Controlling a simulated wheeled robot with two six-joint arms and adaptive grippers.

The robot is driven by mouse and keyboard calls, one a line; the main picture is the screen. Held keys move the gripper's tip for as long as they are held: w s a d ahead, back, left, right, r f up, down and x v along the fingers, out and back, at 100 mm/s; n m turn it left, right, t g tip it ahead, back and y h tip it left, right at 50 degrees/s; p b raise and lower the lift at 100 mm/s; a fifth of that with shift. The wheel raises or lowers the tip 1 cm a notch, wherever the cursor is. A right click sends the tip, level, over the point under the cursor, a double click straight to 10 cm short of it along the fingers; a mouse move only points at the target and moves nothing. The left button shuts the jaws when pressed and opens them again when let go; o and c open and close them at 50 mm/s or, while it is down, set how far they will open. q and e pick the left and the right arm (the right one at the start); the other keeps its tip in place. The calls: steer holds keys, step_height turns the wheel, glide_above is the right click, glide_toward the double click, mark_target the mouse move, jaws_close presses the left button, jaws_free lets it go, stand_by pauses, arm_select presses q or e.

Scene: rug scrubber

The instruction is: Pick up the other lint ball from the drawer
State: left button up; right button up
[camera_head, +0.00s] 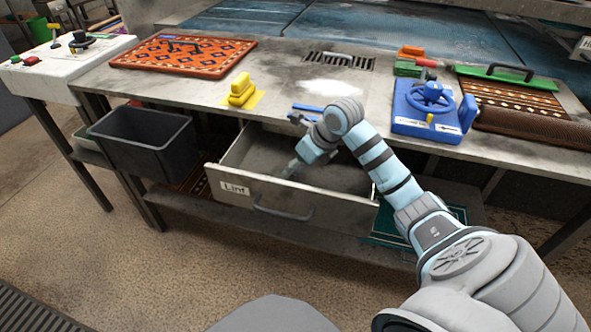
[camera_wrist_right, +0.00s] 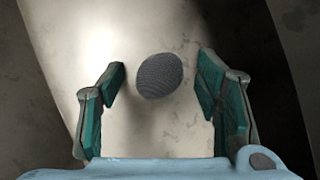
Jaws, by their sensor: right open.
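The open drawer (camera_head: 236,187), labelled "Lint", sticks out from under the table. My right gripper (camera_head: 291,168) reaches down into it. In the right wrist view a grey, ribbed lint ball (camera_wrist_right: 160,76) lies on the pale drawer floor (camera_wrist_right: 165,130). My right gripper (camera_wrist_right: 160,86) is open, with its green fingers on either side of the ball and gaps between. My left gripper is not in view.
A black bin (camera_head: 145,145) hangs left of the drawer. The drawer walls surround my right gripper.

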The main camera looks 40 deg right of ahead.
steer(key=shift+r, duration=0.1)
steer(key=c, duration=0.8)
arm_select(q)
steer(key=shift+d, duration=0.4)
arm_select(e)
steer(key=shift+r, duration=0.1)
